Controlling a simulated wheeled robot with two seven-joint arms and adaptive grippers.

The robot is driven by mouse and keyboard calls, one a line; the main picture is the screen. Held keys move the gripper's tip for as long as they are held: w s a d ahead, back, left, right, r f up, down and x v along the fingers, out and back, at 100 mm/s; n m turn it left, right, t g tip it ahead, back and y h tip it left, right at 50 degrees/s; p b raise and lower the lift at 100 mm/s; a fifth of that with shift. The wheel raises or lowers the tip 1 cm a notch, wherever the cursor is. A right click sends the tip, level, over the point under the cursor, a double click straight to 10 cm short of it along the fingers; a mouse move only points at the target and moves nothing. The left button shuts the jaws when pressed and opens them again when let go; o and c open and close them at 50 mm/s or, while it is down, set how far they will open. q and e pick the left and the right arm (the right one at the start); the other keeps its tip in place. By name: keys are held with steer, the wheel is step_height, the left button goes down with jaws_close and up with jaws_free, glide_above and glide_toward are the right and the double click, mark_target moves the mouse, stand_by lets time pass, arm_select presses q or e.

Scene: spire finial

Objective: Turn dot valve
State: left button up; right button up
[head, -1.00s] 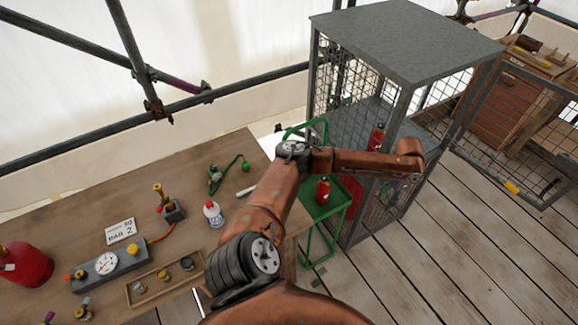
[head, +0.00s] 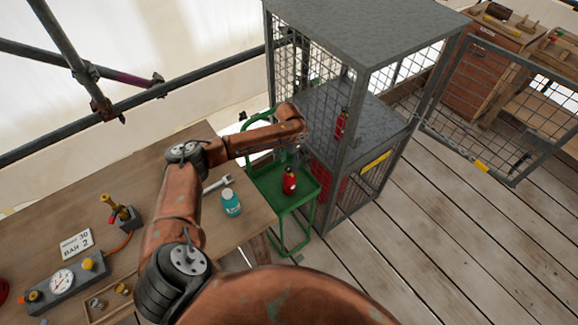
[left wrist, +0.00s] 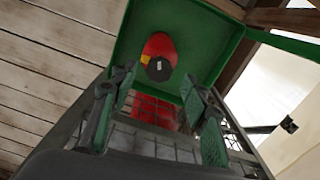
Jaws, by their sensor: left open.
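No part marked with a dot can be made out in either view. A gauge box (head: 62,283) with a white dial and yellow and orange knobs sits on the table at the lower left. A brass fitting with a red tip (head: 118,208) stands behind it. My left gripper (head: 286,152) is mostly hidden under its arm, above the green cart. In the left wrist view the left gripper (left wrist: 157,108) is open and empty. A red canister (left wrist: 160,50) with a dark round top appears beyond its fingers on the green tray (left wrist: 208,40). The canister also shows in the head view (head: 289,181).
A mesh cage (head: 365,45) stands behind the cart, with a red extinguisher (head: 341,125) on its shelf and its door open at right. A teal bottle (head: 231,203) and a wrench (head: 217,184) lie close to the arm on the table. Planks at right are clear.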

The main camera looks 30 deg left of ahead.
mark_target(289, 169)
arm_select(q)
steer(key=shift+f, duration=1.25)
steer(key=c, duration=1.2)
steer(key=m+p, duration=0.2)
steer(key=p, duration=0.1)
steer(key=shift+d+r, duration=0.1)
steer(key=shift+r, duration=0.25)
jaws_close()
steer(key=shift+f+m+p, duration=0.1)
steer(key=shift+m+p, duration=0.2)
steer(key=shift+m, duration=0.2)
steer(key=shift+f, duration=0.2)
arm_select(e)
steer(key=w+r, duration=0.2)
steer(key=r, duration=0.1)
steer(key=shift+w, duration=0.15)
steer(key=shift+a, duration=0.45)
